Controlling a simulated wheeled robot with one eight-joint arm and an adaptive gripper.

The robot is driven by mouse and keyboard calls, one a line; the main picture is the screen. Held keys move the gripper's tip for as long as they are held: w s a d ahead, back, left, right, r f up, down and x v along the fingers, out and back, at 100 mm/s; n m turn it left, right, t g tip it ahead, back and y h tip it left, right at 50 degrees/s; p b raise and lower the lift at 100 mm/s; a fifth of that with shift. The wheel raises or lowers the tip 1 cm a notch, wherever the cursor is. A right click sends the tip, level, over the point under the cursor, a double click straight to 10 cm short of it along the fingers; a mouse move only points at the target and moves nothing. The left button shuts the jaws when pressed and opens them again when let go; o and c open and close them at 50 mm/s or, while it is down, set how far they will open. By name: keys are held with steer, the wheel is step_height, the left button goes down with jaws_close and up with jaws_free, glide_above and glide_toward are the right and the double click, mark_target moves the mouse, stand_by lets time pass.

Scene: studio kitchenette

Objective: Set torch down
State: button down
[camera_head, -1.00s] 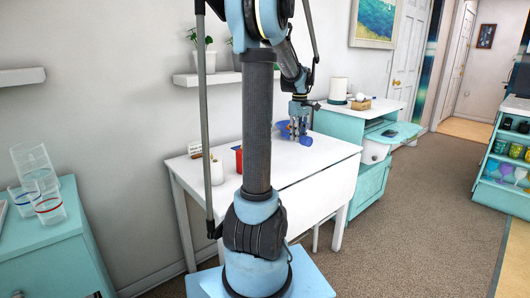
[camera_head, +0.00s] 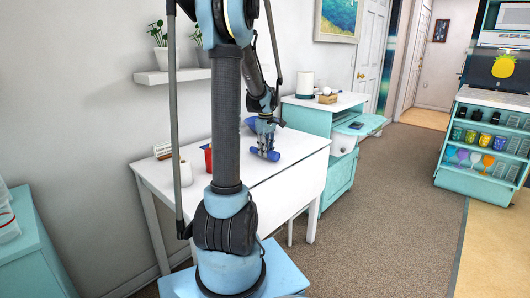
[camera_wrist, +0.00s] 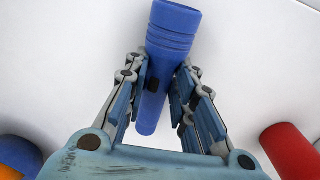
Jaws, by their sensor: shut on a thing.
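The torch (camera_head: 271,156) is blue with a ribbed, wider head. In the wrist view the torch (camera_wrist: 172,32) lies lengthwise between my fingers, its head toward the top and its narrow end toward the bottom. My gripper (camera_head: 265,148) is shut on its handle, with one finger on each side, also in the wrist view (camera_wrist: 164,72). In the head view the torch is held at or just above the white table (camera_head: 290,163). I cannot tell whether it touches the tabletop.
A blue bowl (camera_head: 248,122) sits behind my gripper. A white candle-like object (camera_head: 186,174) and small sign (camera_head: 162,150) are farther left. The table's right part is clear.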

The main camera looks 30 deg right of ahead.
steer(key=shift+f, duration=0.15)
steer(key=c, duration=1.3)
jaws_free()
steer(key=shift+c, duration=0.2)
step_height(320, 180, up, 12)
steer(key=shift+a, duration=0.1)
